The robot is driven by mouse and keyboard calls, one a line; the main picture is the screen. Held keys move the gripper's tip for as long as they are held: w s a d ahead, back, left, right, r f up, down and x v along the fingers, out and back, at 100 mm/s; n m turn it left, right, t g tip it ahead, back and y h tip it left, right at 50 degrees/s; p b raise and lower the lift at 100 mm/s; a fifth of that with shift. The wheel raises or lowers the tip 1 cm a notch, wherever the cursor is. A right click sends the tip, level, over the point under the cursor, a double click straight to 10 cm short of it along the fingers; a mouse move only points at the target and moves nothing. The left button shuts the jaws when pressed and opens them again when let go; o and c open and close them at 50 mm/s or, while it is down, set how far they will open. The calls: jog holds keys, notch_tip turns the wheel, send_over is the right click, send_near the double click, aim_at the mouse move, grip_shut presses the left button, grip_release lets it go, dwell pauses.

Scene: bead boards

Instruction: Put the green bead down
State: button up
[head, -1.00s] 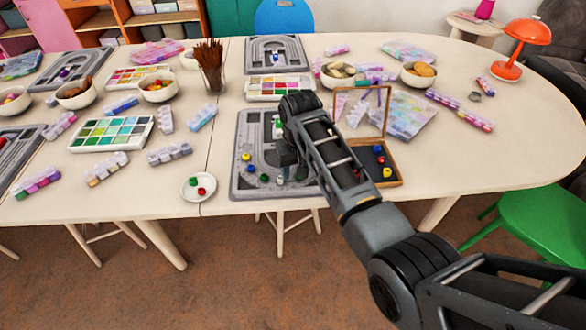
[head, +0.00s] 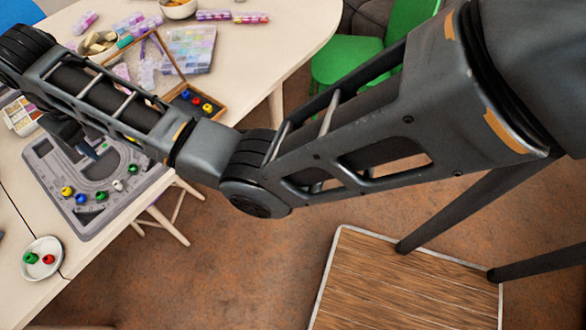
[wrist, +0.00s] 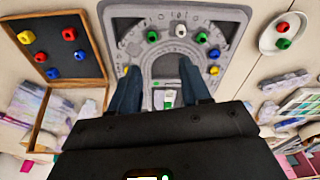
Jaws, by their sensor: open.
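The grey bead board (head: 125,192) lies on the table, with beads along its curved groove. Two green beads sit there, one (head: 132,170) at the right end beside a white bead (head: 118,185), the other (head: 101,197) between the white bead and a blue bead (head: 81,198). A yellow bead (head: 67,191) lies beyond the blue. My gripper (head: 84,150) is over the board's middle; in the wrist view its fingers (wrist: 160,85) are apart, with no bead clearly held. A white-and-green patch (wrist: 169,98) shows between them; I cannot tell what it is.
A wooden-framed box (head: 212,112) with several red, blue and yellow beads stands beside the board. A white saucer (head: 52,243) holds a green and a red bead near the table's front edge. Another yellow bead (wrist: 126,70) sits on the board.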

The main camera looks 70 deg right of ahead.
jog(key=shift+t, duration=0.7)
jog(key=s+f, duration=0.1)
jog(key=f, duration=0.1)
jog(key=s+f, duration=0.2)
jog(key=f, duration=0.1)
jog(key=s+f, duration=0.2)
jog(key=f, duration=0.1)
jog(key=shift+s+f, duration=0.15)
jog(key=s+f+t, duration=0.4)
jog(key=s+f, duration=0.3)
jog(key=s, duration=0.7)
jog(key=s+r+n+t, duration=0.1)
jog(key=s+r+t, duration=0.25)
jog(key=s, duration=1.15)
jog(key=s+r+t, duration=0.2)
jog(key=s+r, duration=0.5)
jog(key=r, duration=0.2)
jog(key=s+r+t, duration=0.2)
jog(key=s+r, duration=0.4)
jog(key=r, duration=0.4)
jog(key=shift+s+r, duration=0.3)
jog(key=shift+s, duration=0.1)
